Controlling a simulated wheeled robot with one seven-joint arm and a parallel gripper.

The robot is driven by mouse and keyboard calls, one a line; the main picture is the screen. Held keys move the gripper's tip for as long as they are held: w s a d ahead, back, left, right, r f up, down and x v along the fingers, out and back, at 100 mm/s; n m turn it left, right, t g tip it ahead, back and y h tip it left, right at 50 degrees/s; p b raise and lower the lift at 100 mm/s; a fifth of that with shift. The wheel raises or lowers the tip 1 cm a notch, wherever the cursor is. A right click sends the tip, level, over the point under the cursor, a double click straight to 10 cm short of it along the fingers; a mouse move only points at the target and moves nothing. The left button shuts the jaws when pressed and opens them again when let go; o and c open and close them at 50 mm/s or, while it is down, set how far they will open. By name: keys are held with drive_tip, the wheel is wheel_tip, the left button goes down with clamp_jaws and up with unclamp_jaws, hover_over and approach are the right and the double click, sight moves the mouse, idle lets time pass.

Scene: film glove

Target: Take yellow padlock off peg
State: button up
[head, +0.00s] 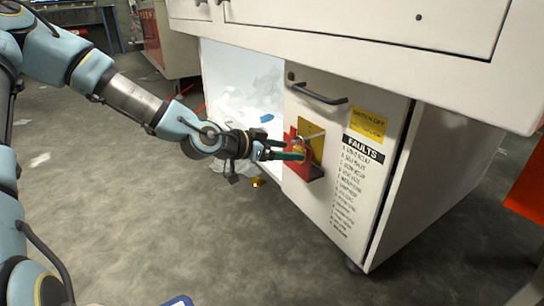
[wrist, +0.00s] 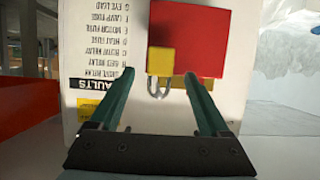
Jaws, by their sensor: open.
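The yellow padlock (wrist: 160,60) shows in the wrist view in front of a red panel (wrist: 200,38), with its grey shackle (wrist: 158,88) toward my gripper's base in the picture. My gripper (wrist: 158,75) is open, with one green finger on each side of the padlock and a visible gap on both sides. In the head view, my gripper (head: 300,156) is at the red and yellow holder (head: 315,138) on the cabinet door. The padlock is small and partly covered by the fingers there. I cannot make out the peg in either view.
The white cabinet door (head: 345,185) has a dark handle (head: 318,95) above the holder and a FAULTS list (head: 362,150) to the right. An open compartment (head: 240,85) with pale crumpled material is left of the door. A red-orange block (wrist: 30,95) shows in the wrist view.

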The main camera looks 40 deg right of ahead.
sight(296, 151)
drive_tip(key=shift+b+x, duration=0.45)
drive_tip(key=shift+x, duration=1.2)
clamp_jaws()
